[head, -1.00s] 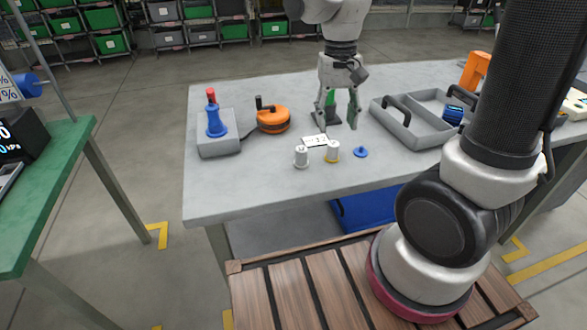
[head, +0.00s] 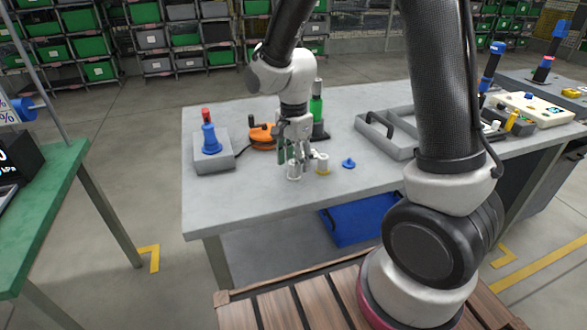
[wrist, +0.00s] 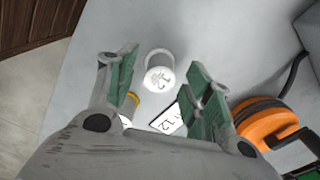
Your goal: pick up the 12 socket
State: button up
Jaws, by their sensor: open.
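A white socket (head: 294,170) stands upright near the front of the grey bench. In the wrist view this socket (wrist: 160,76) shows from above with dark markings on its top, too blurred to read surely. My open gripper (head: 294,152) is just behind and above it. In the wrist view my gripper's fingertips (wrist: 162,72) lie on either side of the socket, apart from it. A second white socket with a yellow base (head: 322,163) stands to its right, partly behind a finger in the wrist view. A white card (wrist: 170,118) reading 12 lies between the fingers.
A blue knob-like piece (head: 348,163) lies right of the sockets. An orange round tool (head: 262,137) and a grey block with a blue piece (head: 213,160) are left. The bench front is clear.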

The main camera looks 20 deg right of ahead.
notch_tip(320, 180, down, 2)
jog(key=c, duration=1.1)
jog(key=shift+r, duration=0.1)
